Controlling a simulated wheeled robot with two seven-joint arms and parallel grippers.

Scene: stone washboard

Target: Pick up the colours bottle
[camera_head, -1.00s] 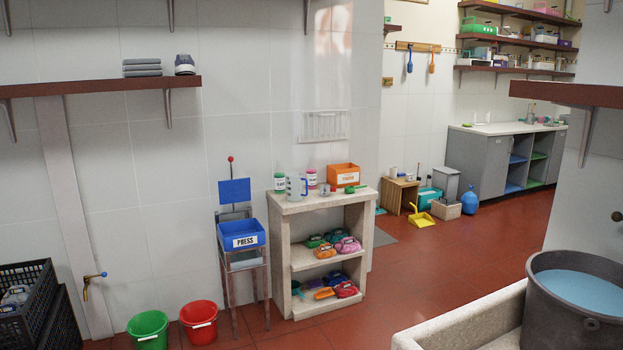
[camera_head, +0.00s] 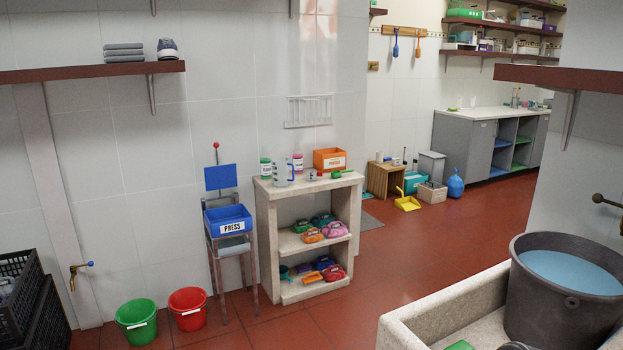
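Two small bottles stand on top of the stone shelf unit (camera_head: 266,222). One has a green label and cap (camera_head: 265,168) and stands at the left end. The other has a pink-red label (camera_head: 298,163) and stands further right, behind a clear measuring jug (camera_head: 281,174). The label words are too small to read, so I cannot tell which is the colours bottle. Neither of my grippers is in view.
An orange box (camera_head: 329,160) shares the shelf top. A blue PRESS bin (camera_head: 228,218) stands left of it, with green (camera_head: 137,324) and red (camera_head: 188,310) buckets on the floor. A stone basin (camera_head: 436,312) with a grey tub (camera_head: 560,315) fills the lower right. Red floor lies between.

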